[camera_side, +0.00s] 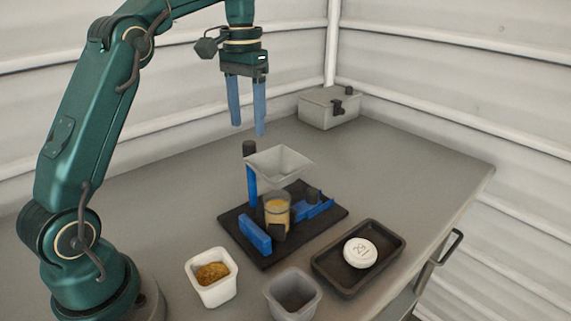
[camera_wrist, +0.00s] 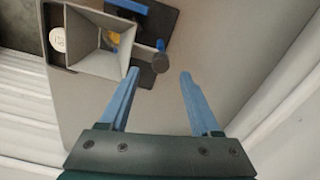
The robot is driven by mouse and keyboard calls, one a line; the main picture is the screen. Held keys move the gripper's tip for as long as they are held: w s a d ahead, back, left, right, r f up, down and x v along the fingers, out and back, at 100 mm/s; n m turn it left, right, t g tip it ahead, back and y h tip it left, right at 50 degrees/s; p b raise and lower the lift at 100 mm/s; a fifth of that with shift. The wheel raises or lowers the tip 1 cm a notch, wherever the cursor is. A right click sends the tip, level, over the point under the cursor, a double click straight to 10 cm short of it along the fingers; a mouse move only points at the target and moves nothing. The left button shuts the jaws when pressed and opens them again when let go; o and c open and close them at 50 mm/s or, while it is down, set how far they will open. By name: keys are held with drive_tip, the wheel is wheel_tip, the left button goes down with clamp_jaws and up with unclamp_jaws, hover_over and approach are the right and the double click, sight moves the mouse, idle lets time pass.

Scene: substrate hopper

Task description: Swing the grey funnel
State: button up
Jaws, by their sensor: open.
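The grey funnel (camera_side: 280,164) is a square hopper held on a blue post (camera_side: 252,186) with a dark knob on top. In the side view it sits above a clear cup of yellowish material (camera_side: 277,209) on a dark base plate (camera_side: 333,215). My gripper (camera_side: 248,131) is open and empty, above and behind the funnel, with its blue fingers pointing down. In the wrist view the funnel (camera_wrist: 100,42) lies at upper left, beyond the left fingertip.
A white tub of brown-yellow grains (camera_side: 211,278) and a grey tub (camera_side: 292,295) stand at the front. A dark tray (camera_side: 386,240) holds a white round piece (camera_side: 360,253). A grey box (camera_side: 330,108) stands at the back. The table's right side is clear.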

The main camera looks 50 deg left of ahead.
sight(249, 143)
drive_tip(key=shift+f, duration=2.35)
clamp_jaws()
